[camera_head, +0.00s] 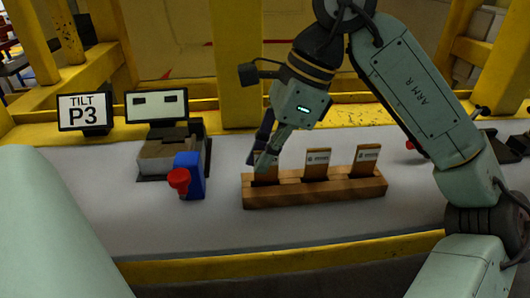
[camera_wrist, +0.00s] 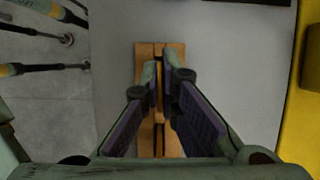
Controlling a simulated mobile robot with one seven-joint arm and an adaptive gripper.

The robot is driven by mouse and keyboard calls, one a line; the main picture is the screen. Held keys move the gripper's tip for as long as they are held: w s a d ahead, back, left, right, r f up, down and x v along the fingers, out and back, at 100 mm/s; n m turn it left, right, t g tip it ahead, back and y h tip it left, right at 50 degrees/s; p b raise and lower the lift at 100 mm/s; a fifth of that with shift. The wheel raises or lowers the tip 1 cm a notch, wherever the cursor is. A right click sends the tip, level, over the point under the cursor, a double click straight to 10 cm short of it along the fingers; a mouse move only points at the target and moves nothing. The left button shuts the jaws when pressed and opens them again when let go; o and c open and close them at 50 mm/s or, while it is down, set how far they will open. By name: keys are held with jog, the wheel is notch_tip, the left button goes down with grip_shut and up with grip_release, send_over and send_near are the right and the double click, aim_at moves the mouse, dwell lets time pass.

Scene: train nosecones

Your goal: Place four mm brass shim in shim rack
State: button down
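A wooden shim rack (camera_head: 330,190) stands on the grey bench in the head view. Brass shims with pale labels stand upright at its middle (camera_head: 317,163) and right (camera_head: 366,160). A third shim (camera_head: 259,176) shows at its left end, partly covered by my gripper (camera_head: 268,160). My fingers point down at this end. In the wrist view my gripper (camera_wrist: 160,66) has its fingertips close together over the rack (camera_wrist: 145,52), with a narrow brass-coloured strip (camera_wrist: 158,82) between them. I cannot tell whether the fingers press on the shim.
A blue block with a red knob (camera_head: 180,180) stands left of the rack. Behind it are a brown-topped fixture (camera_head: 165,155), a small display (camera_head: 158,105) and a "TILT P3" sign (camera_head: 84,112). Yellow rails border the bench. Bench in front of the rack is clear.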

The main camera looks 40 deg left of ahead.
jog(key=shift+f, duration=0.25)
jog(key=c, duration=1.8)
grip_release()
jog(key=shift+r, duration=0.1)
jog(key=shift+r, duration=0.1)
jog(key=v, duration=1.2)
jog(key=shift+p, duration=0.35)
jog(key=shift+r, duration=0.15)
